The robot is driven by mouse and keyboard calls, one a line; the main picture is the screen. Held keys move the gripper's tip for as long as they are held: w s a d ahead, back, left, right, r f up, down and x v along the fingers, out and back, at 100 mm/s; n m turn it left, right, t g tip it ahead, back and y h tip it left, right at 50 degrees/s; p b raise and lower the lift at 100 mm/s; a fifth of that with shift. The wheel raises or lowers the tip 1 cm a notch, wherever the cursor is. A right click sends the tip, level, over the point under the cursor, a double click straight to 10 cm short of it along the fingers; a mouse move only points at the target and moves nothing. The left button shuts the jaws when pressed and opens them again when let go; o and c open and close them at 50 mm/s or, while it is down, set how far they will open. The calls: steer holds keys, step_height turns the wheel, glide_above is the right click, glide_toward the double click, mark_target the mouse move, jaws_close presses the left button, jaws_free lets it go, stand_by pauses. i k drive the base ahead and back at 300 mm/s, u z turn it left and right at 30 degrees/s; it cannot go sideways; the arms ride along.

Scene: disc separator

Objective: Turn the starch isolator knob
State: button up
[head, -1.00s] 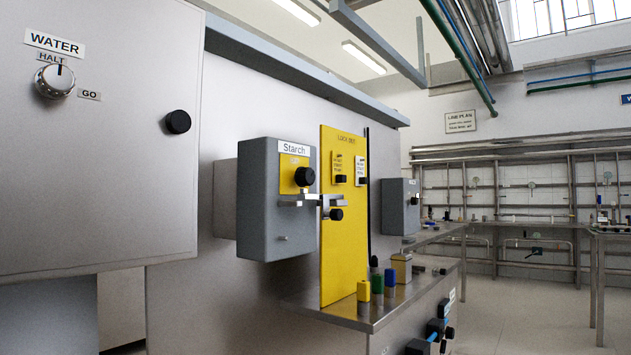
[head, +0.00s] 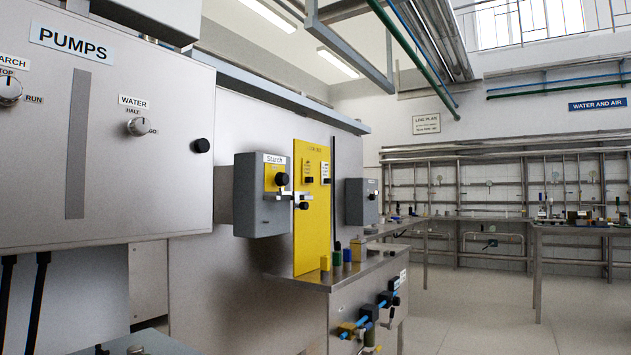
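The starch isolator is a grey box (head: 262,212) with a white "Starch" label, mounted on the metal wall in the middle of the head view. Its black round knob (head: 282,179) sits on a small yellow plate on the front face. The box is seen at an angle, and I cannot read which way the knob is turned. A metal bar (head: 288,197) sticks out just below the knob, towards the yellow board. My gripper is not in view.
A yellow board (head: 312,230) with hanging tags stands right of the box, above a metal shelf (head: 300,282) with small coloured blocks. A similar grey box (head: 357,203) is farther right. A "PUMPS" cabinet (head: 150,190) fills the left. Open floor (head: 480,315) lies at right.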

mark_target(281, 179)
steer(key=z, duration=0.6)
steer(key=i, duration=1.25)
steer(key=u, duration=0.3)
